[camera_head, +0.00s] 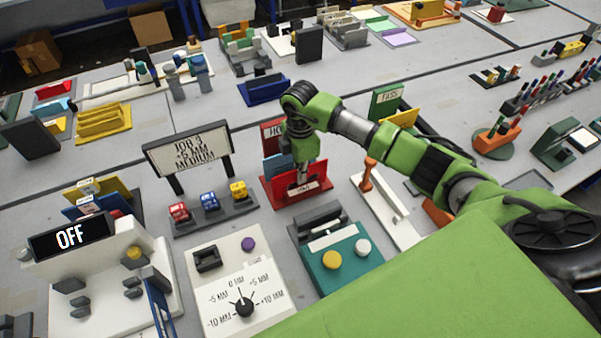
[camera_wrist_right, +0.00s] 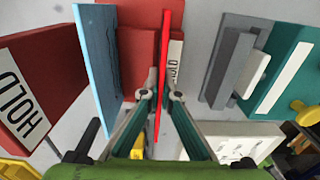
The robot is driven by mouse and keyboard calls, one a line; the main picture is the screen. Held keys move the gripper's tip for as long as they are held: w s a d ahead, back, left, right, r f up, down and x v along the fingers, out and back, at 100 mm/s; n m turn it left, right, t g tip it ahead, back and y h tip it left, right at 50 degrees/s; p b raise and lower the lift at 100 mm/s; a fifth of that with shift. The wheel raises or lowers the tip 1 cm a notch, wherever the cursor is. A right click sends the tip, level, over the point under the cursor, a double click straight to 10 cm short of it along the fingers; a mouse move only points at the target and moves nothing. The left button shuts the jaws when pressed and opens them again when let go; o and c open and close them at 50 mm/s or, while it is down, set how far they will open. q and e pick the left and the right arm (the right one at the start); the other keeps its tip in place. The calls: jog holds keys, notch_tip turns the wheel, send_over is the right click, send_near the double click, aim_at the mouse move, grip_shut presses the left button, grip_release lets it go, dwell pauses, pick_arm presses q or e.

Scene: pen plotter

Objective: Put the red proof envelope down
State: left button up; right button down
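The red proof envelope (camera_wrist_right: 164,60) stands edge-on in the right wrist view, inside the red HOLD tray (camera_head: 312,191). My right gripper (camera_wrist_right: 161,95) is over this tray with one finger on each side of the envelope. A narrow gap seems to show between the fingertips and the envelope, so the gripper looks slightly open. In the head view my right gripper (camera_head: 303,178) points down into the tray, and the envelope is hard to tell from the red tray there. A blue envelope (camera_wrist_right: 95,60) stands beside it. My left gripper is not in view.
A red HOLD sign (camera_head: 271,135) stands behind the tray. A teal box with yellow and white buttons (camera_head: 340,275) is in front. A JOB 3 sign (camera_head: 188,152) with small coloured blocks is at left. A green PASS sign (camera_head: 386,101) and its tray are behind my right arm.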

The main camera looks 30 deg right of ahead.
jog(key=c, duration=2.3)
grip_release()
jog(key=shift+r, duration=0.25)
notch_tip(320, 180, up, 10)
jog(key=b, duration=0.2)
jog(key=shift+w+r+b, duration=0.1)
jog(key=shift+r+b, duration=0.1)
jog(key=shift+b, duration=0.15)
jog(key=shift+r, duration=0.7)
